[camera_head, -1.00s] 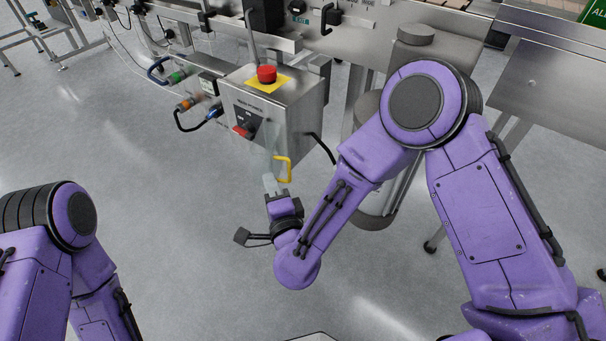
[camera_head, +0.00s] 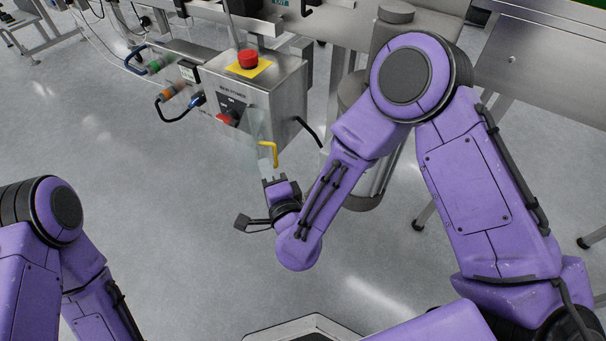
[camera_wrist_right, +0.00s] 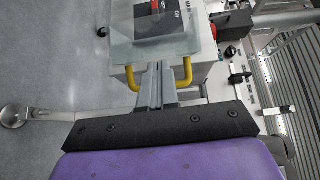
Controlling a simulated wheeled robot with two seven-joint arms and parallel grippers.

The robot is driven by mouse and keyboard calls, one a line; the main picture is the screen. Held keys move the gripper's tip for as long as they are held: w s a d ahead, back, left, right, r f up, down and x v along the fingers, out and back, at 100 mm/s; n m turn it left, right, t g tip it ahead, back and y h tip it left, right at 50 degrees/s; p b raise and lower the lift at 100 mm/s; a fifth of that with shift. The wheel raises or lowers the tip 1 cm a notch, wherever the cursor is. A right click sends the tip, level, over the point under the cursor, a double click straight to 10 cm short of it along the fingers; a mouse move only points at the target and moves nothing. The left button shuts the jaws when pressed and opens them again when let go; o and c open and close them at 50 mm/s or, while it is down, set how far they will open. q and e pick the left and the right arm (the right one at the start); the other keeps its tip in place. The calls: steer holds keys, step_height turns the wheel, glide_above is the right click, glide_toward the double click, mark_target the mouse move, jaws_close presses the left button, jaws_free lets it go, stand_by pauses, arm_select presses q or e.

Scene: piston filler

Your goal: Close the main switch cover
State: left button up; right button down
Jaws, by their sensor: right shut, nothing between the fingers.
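The main switch (camera_head: 229,117), a red and black rotary knob, is on the front of a steel control box (camera_head: 291,99). Its clear cover (camera_head: 257,128) stands out from the box front, with a yellow handle (camera_head: 275,154). In the right wrist view, the clear cover (camera_wrist_right: 147,50) lies across part of the switch label, and the yellow handle (camera_wrist_right: 186,72) shows on both sides of my fingers. My right gripper (camera_head: 268,176) is shut and empty, close to the handle; contact cannot be told. Of my left arm only purple links show at lower left.
A red emergency button (camera_head: 248,58) on a yellow plate tops the box. Open grey floor (camera_head: 130,190) lies to the left.

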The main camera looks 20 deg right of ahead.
steer(key=s+d, duration=0.7)
steer(key=s, duration=0.2)
steer(key=shift+d+p, duration=0.15)
steer(key=shift+p, duration=0.2)
steer(key=shift+r, duration=0.1)
